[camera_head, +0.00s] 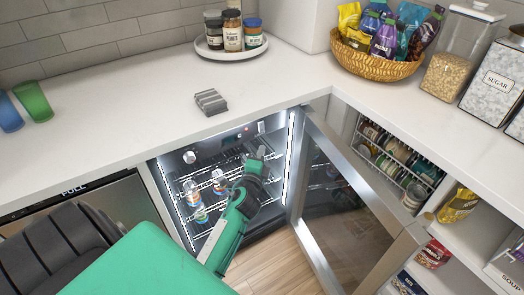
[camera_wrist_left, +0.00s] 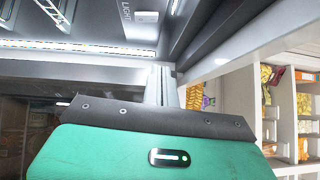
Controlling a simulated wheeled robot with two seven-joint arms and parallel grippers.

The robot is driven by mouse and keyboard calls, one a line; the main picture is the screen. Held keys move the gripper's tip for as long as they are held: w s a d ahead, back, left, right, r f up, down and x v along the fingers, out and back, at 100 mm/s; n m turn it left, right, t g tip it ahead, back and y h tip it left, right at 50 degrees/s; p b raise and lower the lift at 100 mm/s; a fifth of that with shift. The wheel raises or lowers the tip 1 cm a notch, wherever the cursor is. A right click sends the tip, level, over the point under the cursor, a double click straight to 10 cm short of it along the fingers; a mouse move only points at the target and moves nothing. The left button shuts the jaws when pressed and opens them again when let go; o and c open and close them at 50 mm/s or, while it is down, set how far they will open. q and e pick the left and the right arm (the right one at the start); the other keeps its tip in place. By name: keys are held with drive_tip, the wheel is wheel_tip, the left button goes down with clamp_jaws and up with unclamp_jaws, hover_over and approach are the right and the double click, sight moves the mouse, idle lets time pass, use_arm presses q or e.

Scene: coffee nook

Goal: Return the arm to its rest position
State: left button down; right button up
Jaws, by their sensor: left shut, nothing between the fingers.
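My left arm reaches from the lower left of the head view into the open under-counter fridge. My left gripper (camera_head: 258,158) is inside the fridge opening, near its right side and the lit frame. It is shut and empty. In the left wrist view the green housing fills the lower part, and the fingers (camera_wrist_left: 162,84) show small and narrow above it. The fridge (camera_head: 165,190) has lit wire shelves. Two cans or bottles (camera_head: 197,205) and (camera_head: 219,182) stand on a shelf left of my gripper. My right gripper is not in view.
The glass fridge door (camera_head: 345,205) stands open right of my arm. The counter edge is just above the opening. A grey stack of coasters (camera_head: 210,101) lies on the counter. A wicker basket (camera_head: 375,67) and a pantry shelf (camera_head: 480,232) are at right.

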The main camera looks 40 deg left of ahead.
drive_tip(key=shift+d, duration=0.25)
